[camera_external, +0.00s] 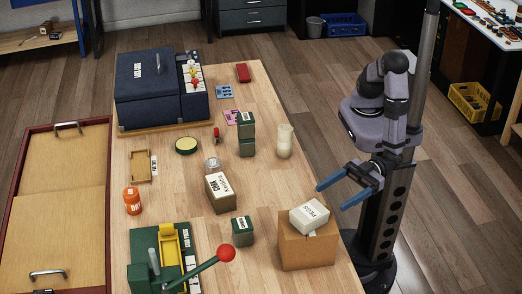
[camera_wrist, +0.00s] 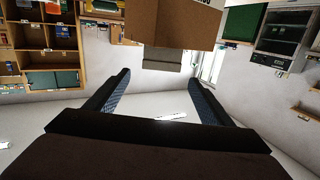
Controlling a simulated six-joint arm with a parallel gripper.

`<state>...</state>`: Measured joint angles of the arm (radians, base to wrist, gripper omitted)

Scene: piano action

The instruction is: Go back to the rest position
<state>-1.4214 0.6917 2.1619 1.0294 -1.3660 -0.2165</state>
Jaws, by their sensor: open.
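My gripper (camera_external: 331,196) is open and empty at the right edge of the workbench, its two blue fingers spread and pointing left. It is just above and right of the cardboard box (camera_external: 305,252), apart from it. My arm is folded up on its column. In the wrist view my gripper (camera_wrist: 157,75) has its fingers wide apart with nothing between the tips. That view looks out at walls and shelves. A brown box-like shape is at its top; I cannot tell if it is the same box.
A white labelled pack (camera_external: 309,214) lies on the cardboard box. The workbench (camera_external: 275,180) also holds green boxes (camera_external: 246,134), a pale cylinder (camera_external: 284,141), a dark blue case (camera_external: 150,92) and a press with a red-knobbed lever (camera_external: 205,268). Open floor lies right of the bench.

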